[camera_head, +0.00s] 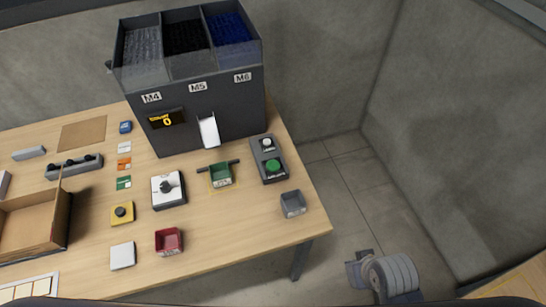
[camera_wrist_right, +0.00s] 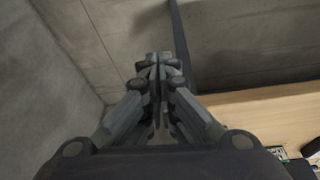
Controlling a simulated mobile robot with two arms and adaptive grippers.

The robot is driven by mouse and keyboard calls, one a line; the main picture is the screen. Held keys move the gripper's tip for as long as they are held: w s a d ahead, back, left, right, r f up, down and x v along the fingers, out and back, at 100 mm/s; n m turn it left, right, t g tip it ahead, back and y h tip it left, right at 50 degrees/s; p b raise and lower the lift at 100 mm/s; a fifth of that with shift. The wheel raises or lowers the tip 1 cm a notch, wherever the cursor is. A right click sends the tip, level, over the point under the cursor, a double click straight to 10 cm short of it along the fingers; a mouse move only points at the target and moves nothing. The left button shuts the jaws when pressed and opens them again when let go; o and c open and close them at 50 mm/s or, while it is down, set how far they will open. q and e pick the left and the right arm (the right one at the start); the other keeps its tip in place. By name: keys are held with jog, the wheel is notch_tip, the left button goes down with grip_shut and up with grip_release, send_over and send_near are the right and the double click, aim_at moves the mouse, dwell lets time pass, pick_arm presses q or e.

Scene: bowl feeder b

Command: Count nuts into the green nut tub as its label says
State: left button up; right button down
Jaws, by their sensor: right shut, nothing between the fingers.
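The green nut tub (camera_head: 221,175) stands upright inside a yellow outline on the table, in front of the white chute (camera_head: 208,131) of the dark feeder (camera_head: 215,110). Its label is too small to read, and I cannot see nuts in it. The feeder has three top bins marked M4, M5 and M6, and its display (camera_head: 166,119) shows a yellow 0. A white box with a black dial (camera_head: 168,188) is left of the tub. A button box (camera_head: 269,159) with white and green buttons is right of it. My right gripper (camera_wrist_right: 157,65) is shut and empty, away from the tub.
A red tub (camera_head: 169,241), a grey tub (camera_head: 293,204), a yellow box with a black knob (camera_head: 122,213) and a white pad (camera_head: 122,256) stand nearby. A cardboard box (camera_head: 62,222) is at left. Bare table lies between the red and grey tubs.

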notch_tip(320, 180, up, 8)
jog(key=w+a+r+p, duration=0.1)
jog(key=w+a+p, duration=0.1)
jog(key=w+a+n+t+y, duration=0.1)
jog(key=w+a+y, duration=0.5)
jog(key=w+a, duration=1.05)
pick_arm(q)
notch_tip(320, 180, up, 3)
jog(key=shift+f, duration=0.1)
pick_arm(e)
jog(key=w+a+r+m+t+y, duration=0.1)
jog(key=w+r, duration=0.2)
jog(key=w, duration=1.2)
jog(key=shift+w+r, duration=0.15)
jog(key=shift+w, duration=0.1)
jog(key=b, duration=0.7)
send_over(275, 163)
notch_tip(275, 163, down, 8)
jog(key=shift+r, duration=0.15)
pick_arm(q)
notch_tip(275, 163, down, 8)
jog(key=b, duration=0.1)
pick_arm(e)
jog(key=shift+f, duration=0.55)
